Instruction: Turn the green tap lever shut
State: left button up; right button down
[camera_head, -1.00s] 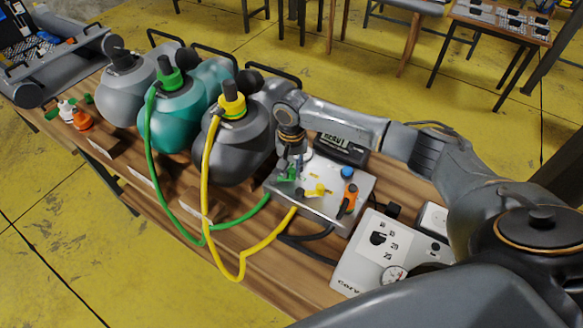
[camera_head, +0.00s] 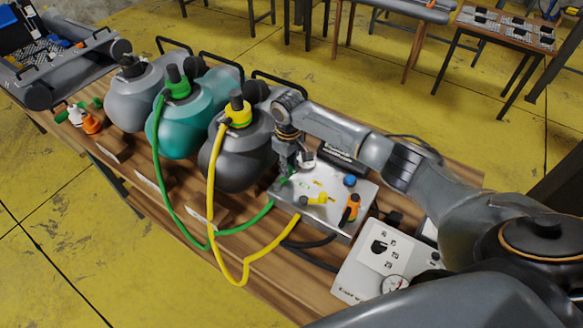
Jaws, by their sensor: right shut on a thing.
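The green tap lever (camera_head: 283,180) sits at the left end of the metal tap panel (camera_head: 338,221), mostly hidden by my right gripper. My right gripper (camera_head: 288,172) points down over it and is shut on it. The panel also has a yellow tap (camera_head: 319,198), a blue knob (camera_head: 350,180) and an orange lever (camera_head: 353,205). A green hose (camera_head: 239,228) runs from near the green tap to the green-capped teal boat chamber (camera_head: 179,130). My left gripper is not in view.
A white gauge box (camera_head: 381,262) stands right of the panel. A small orange-and-white item (camera_head: 90,122) lies at the far left of the table (camera_head: 290,297).

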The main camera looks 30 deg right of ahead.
jog(key=shift+w+a+n, duration=0.2)
jog(key=shift+w+n, duration=0.05)
jog(key=shift+n, duration=0.35)
jog(key=c, duration=1.1)
grip_release()
jog(key=shift+w, duration=0.1)
jog(key=shift+c, duration=0.2)
notch_tip(320, 180, up, 12)
jog(key=shift+f, duration=0.1)
